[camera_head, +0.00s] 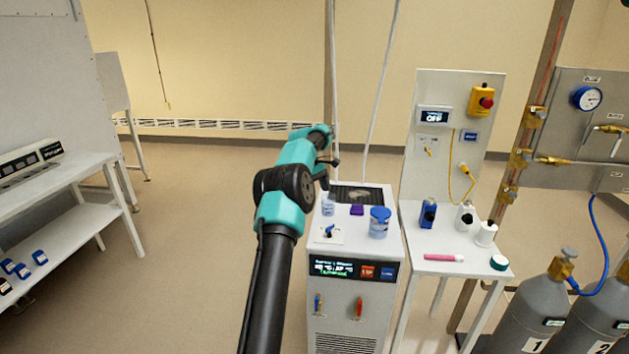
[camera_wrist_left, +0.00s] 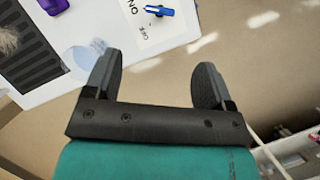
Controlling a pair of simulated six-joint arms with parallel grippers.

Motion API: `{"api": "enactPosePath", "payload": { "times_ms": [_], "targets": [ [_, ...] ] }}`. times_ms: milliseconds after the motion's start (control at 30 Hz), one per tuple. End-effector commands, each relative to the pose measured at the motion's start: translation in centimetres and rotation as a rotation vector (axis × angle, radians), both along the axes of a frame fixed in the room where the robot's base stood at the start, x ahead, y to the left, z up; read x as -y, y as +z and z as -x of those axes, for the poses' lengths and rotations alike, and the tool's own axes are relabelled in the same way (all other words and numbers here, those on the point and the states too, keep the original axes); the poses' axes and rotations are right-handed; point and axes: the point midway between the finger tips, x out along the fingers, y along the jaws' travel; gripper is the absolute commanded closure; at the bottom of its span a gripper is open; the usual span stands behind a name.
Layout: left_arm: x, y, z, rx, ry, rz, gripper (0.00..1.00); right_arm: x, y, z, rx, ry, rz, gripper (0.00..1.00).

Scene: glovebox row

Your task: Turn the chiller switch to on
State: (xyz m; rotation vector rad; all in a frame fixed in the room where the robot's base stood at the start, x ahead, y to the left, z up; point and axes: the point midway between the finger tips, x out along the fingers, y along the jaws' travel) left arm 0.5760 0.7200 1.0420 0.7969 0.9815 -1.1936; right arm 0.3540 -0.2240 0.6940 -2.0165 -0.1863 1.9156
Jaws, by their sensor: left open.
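The chiller (camera_head: 352,310) is a white cabinet with a dark display panel on its front. Its small blue switch (camera_head: 329,230) sits on a white label plate on top, near the left front corner. In the left wrist view the blue switch (camera_wrist_left: 159,11) is at the top, beside printed ON lettering. I cannot tell which setting it points to. My left gripper (camera_wrist_left: 155,72) is open and empty, with the switch beyond its fingers and apart from them. In the head view the left gripper (camera_head: 327,167) is above the chiller's back left edge. My right gripper is out of view.
On the chiller top stand a blue-lidded jar (camera_head: 380,222), a clear bottle (camera_head: 328,206) and a purple block (camera_head: 357,209). A side table (camera_head: 450,244) with bottles stands to the right, below a panel (camera_head: 456,90) whose display reads OFF. Gas cylinders (camera_head: 522,308) stand front right.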

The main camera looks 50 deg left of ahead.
Motion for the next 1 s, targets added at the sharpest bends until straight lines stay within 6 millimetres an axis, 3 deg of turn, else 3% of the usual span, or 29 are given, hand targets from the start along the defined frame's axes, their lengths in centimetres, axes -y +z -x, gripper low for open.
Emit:
{"api": "enactPosePath", "payload": {
  "times_ms": [400,1000],
  "targets": [
    [-1.4,3.5,0.3,0.001,0.000,-0.001,0.23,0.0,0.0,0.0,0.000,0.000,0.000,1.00],
    [-1.5,3.7,0.4,0.000,0.000,0.000,0.23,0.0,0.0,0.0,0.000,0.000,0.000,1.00]
  ]
}}
